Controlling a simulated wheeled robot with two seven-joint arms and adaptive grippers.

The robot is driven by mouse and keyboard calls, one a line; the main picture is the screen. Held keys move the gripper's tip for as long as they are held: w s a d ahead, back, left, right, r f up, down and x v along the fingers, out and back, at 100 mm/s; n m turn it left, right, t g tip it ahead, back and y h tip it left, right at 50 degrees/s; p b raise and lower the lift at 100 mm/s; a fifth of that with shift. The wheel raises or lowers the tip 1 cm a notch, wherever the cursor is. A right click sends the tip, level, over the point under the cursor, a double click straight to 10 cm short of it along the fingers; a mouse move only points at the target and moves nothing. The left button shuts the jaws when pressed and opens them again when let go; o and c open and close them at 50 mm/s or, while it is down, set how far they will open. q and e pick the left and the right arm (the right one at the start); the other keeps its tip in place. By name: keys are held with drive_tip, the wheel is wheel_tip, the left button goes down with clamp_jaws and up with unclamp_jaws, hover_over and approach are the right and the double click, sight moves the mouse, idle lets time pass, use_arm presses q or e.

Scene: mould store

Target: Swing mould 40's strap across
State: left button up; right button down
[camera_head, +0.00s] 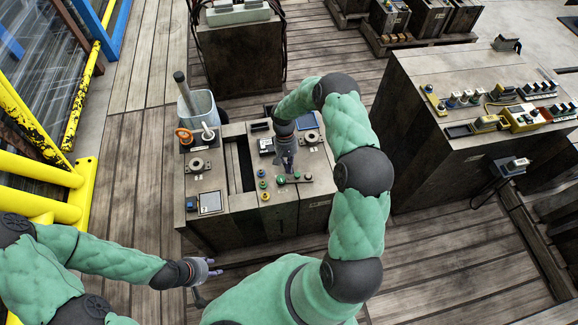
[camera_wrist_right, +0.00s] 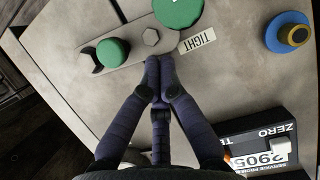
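The strap (camera_wrist_right: 128,50), a flat grey bar with a slotted open end, lies on the mould's grey top in the right wrist view. It has a green knob (camera_wrist_right: 113,52) near the slot and a hex bolt (camera_wrist_right: 151,37) near its other end. A "TIGHT" label (camera_wrist_right: 198,40) lies beside the bolt end. In the head view the strap (camera_head: 296,180) is small, below my right gripper (camera_head: 287,167). My right gripper's fingertips (camera_wrist_right: 159,66) are together just beside the bolt end; contact is unclear. No mould number is readable. My left gripper (camera_head: 213,268) is low, off the mould's front left.
A green disc (camera_wrist_right: 178,10), a blue-yellow knob (camera_wrist_right: 290,34) and a black counter box (camera_wrist_right: 260,148) surround the strap. A cabinet (camera_head: 430,160) with instruments stands right. Yellow rails (camera_head: 40,170) are at left.

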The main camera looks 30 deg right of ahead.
drive_tip(key=shift+s+a, duration=0.1)
drive_tip(key=shift+s, duration=0.05)
idle(0.7)
drive_tip(key=v, duration=1.2)
idle(0.4)
